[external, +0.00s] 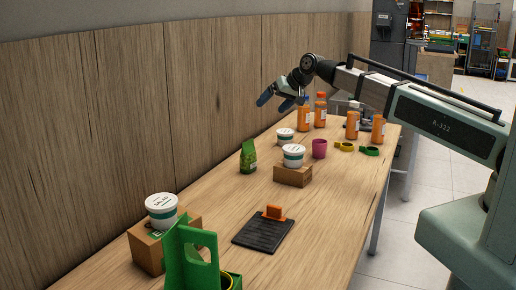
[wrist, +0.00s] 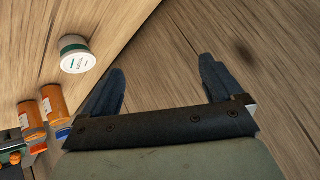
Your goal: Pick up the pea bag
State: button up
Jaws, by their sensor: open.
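The pea bag looks to be the small green bag (external: 248,157) standing upright on the table, left of the middle boxed tub in the external view. It does not show in the wrist view. My gripper (external: 275,97) is raised above the far part of the table, close to the wooden wall. It is well beyond the bag and higher than it. In the wrist view my gripper (wrist: 158,85) has its two blue fingers spread wide with nothing between them.
White tubs (external: 293,155) stand on cardboard boxes (external: 293,175) and on the table. Several orange bottles (external: 352,122) and a magenta cup (external: 319,149) are beyond the bag. A black board (external: 263,233) and green holder (external: 190,255) are nearer. The wooden wall (external: 130,105) borders the left side.

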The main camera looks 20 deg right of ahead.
aim_at(251, 148)
jog(key=s+a+f+n+g+h, duration=0.2)
jog(key=s+a+n, duration=0.3)
jog(key=s+a, duration=0.4)
jog(key=x, duration=0.5)
jog(key=s+d+f+x, duration=0.1)
jog(key=x, duration=0.1)
jog(key=shift+w+f, duration=0.1)
jog(key=shift+f, duration=0.2)
jog(key=shift+d+f+x, duration=0.1)
jog(key=shift+d+x, duration=0.05)
jog(key=shift+x, duration=0.8)
jog(key=shift+d+f+x, duration=0.1)
jog(key=shift+d+x, duration=0.05)
jog(key=shift+x, duration=0.75)
jog(key=shift+d+x, duration=0.15)
jog(key=shift+x, duration=0.8)
jog(key=shift+c, duration=0.3)
jog(key=c, duration=1)
jog(key=shift+r, duration=0.15)
